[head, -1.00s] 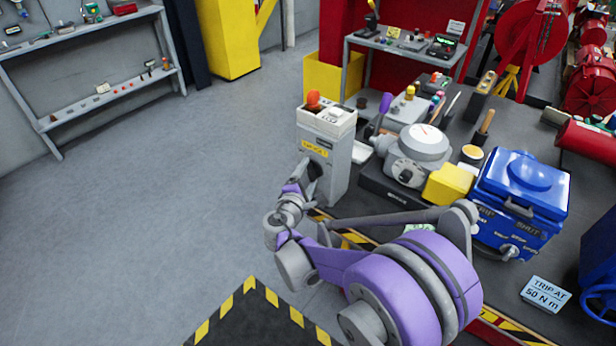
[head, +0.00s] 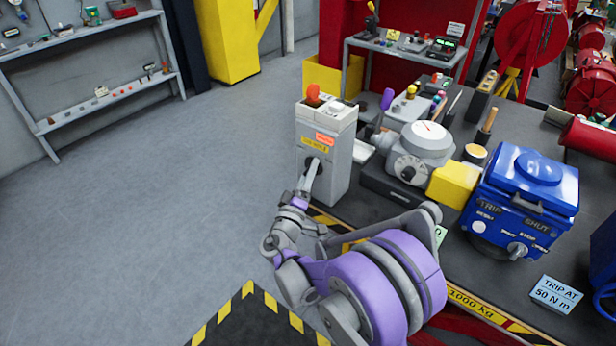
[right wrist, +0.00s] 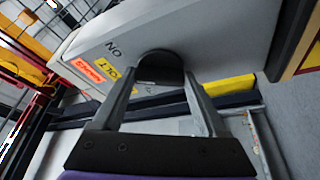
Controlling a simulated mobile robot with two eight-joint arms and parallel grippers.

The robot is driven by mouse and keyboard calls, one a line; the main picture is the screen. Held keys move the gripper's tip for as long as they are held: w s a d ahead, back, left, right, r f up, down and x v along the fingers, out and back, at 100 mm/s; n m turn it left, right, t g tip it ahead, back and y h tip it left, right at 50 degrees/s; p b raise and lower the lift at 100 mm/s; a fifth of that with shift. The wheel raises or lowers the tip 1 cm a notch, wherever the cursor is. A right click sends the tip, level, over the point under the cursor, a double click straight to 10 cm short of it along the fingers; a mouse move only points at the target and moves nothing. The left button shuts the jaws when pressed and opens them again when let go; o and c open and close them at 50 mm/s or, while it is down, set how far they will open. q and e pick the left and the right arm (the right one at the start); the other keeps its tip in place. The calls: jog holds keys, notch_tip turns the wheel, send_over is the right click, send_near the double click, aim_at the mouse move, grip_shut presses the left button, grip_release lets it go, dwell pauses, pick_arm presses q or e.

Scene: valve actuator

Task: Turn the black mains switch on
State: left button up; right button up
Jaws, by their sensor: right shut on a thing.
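The black mains switch (right wrist: 158,68) is a round knob on the front of a tall grey box (head: 339,172). My right gripper (right wrist: 160,88) is shut on the knob, one finger on either side. In the head view, my right gripper (head: 311,168) reaches the box's front from below, and its fingers hide part of the knob. A small label (head: 326,139) above the knob glows orange; it also shows in the wrist view (right wrist: 90,70). My left gripper is out of view.
A grey round gauge unit (head: 424,141), a yellow block (head: 453,185) and a blue box (head: 525,190) stand on the dark bench right of the grey box. An orange lamp (head: 313,93) tops the grey box. The floor to the left is clear.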

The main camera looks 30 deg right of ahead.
jog(key=shift+f+m+h+b, duration=0.15)
jog(key=shift+m+h+b, duration=0.3)
jog(key=shift+m, duration=1.05)
jog(key=o, duration=1.3)
jog(key=shift+h, duration=0.25)
jog(key=shift+a, duration=0.1)
jog(key=b+v, duration=0.1)
jog(key=v, duration=0.9)
jog(key=shift+s+a, duration=0.25)
jog(key=shift+s, duration=0.05)
